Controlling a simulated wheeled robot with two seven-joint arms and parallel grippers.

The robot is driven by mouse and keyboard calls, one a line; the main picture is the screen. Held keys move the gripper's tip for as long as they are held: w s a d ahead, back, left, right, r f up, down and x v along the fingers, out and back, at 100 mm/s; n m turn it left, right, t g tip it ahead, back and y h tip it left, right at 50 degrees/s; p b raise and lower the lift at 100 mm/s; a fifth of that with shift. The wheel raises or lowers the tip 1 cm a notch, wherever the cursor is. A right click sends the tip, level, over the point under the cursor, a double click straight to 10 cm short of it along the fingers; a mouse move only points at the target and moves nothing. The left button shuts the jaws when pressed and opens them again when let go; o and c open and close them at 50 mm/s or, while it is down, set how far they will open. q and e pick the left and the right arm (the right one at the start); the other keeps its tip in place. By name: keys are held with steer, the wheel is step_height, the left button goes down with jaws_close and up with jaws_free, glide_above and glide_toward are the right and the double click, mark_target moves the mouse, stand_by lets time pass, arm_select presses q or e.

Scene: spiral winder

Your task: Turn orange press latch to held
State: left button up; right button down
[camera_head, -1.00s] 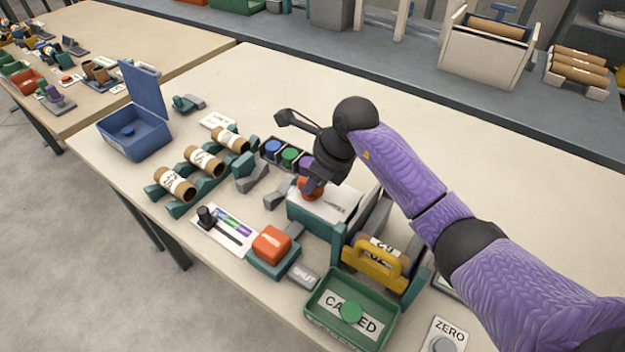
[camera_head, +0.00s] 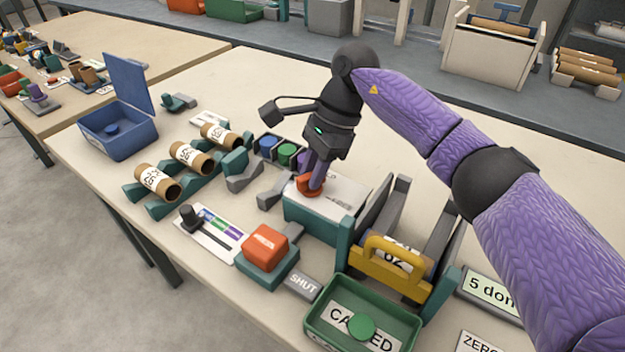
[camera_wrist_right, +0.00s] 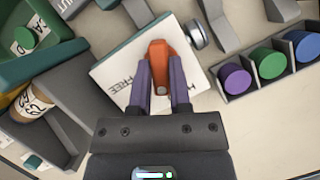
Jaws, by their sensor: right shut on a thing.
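The orange press latch (camera_head: 308,184) sits on top of a white-topped teal box (camera_head: 325,208). My right gripper (camera_head: 314,180) comes down on it from above, its purple fingers on either side of the latch. In the right wrist view the orange latch (camera_wrist_right: 161,62) lies between the two fingers of the right gripper (camera_wrist_right: 162,88), which are shut on it. The word FREE (camera_wrist_right: 122,83) reads on the white plate beside the latch. The other label on the plate is largely hidden by the arm and fingers. My left gripper is not in view.
A yellow-handled roller unit (camera_head: 395,262) stands right of the box, with a green tray (camera_head: 400,340) in front. An orange button block (camera_head: 265,248) and a slider (camera_head: 212,232) stand to the left. Several coloured caps (camera_head: 287,153) sit close behind the latch.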

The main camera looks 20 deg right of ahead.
steer(key=shift+w+f+n+g+b, duration=0.15)
steer(key=shift+n+g+b, duration=0.35)
steer(key=shift+n+b, duration=1.05)
steer(key=shift+n, duration=0.25)
steer(key=shift+n+g+h+b, duration=0.3)
steer(key=shift+n+g+b, duration=0.1)
steer(key=shift+n, duration=0.2)
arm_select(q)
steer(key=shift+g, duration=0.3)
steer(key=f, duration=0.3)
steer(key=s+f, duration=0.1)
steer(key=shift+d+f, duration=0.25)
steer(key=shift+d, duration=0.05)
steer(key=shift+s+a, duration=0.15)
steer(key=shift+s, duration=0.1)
